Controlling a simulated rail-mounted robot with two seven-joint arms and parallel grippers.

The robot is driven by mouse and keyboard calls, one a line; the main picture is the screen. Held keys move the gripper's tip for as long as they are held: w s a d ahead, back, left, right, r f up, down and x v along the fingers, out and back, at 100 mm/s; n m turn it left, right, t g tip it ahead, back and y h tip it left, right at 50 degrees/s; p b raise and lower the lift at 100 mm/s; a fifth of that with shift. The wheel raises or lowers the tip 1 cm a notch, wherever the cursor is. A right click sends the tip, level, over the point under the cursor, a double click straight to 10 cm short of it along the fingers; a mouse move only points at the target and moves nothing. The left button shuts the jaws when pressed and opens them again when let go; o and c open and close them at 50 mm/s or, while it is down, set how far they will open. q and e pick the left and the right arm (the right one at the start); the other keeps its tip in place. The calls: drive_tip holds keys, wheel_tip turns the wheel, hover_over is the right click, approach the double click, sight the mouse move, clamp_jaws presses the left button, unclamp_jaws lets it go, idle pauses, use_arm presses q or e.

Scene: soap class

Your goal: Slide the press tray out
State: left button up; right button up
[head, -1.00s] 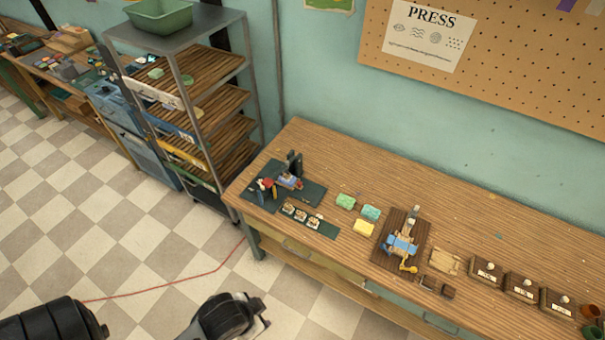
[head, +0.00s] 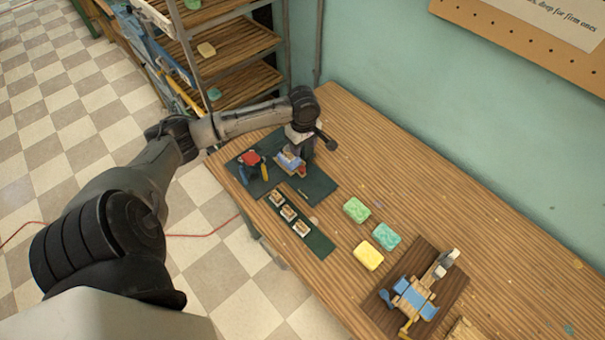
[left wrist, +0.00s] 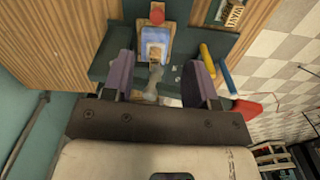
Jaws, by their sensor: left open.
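A small press stands on a dark green mat (head: 315,187) at the table's far left end. Its blue tray (head: 289,160) has a red knob at the front. In the left wrist view the blue tray (left wrist: 155,34) holds a pale block, and the red knob (left wrist: 157,13) is at its far end. My left gripper (head: 303,142) is over the back of the press, partly hiding it. In the left wrist view its two fingers (left wrist: 157,85) are apart, one on each side of the press's grey part; contact cannot be told. My right gripper is not in view.
A red-headed tool (head: 250,158) with blue and yellow handles lies beside the press. A strip with several small tiles (head: 288,212), green, teal and yellow soaps (head: 368,255) and a wooden device (head: 413,298) are further right. A shelf rack (head: 235,45) stands behind left.

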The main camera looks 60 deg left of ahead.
sight(302, 168)
use_arm(q)
drive_tip(key=shift+n, duration=0.5)
drive_tip(key=f+b, duration=0.1)
drive_tip(key=f, duration=0.8)
drive_tip(key=a+f+b, duration=0.1)
drive_tip(key=f, duration=0.3)
drive_tip(key=shift+a+f+b, duration=0.1)
drive_tip(key=shift+f+b, duration=0.1)
drive_tip(key=shift+b, duration=0.1)
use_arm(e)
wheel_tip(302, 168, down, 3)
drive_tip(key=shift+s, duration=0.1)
use_arm(q)
drive_tip(key=shift+c, duration=0.5)
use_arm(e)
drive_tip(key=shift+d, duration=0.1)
use_arm(q)
clamp_jaws()
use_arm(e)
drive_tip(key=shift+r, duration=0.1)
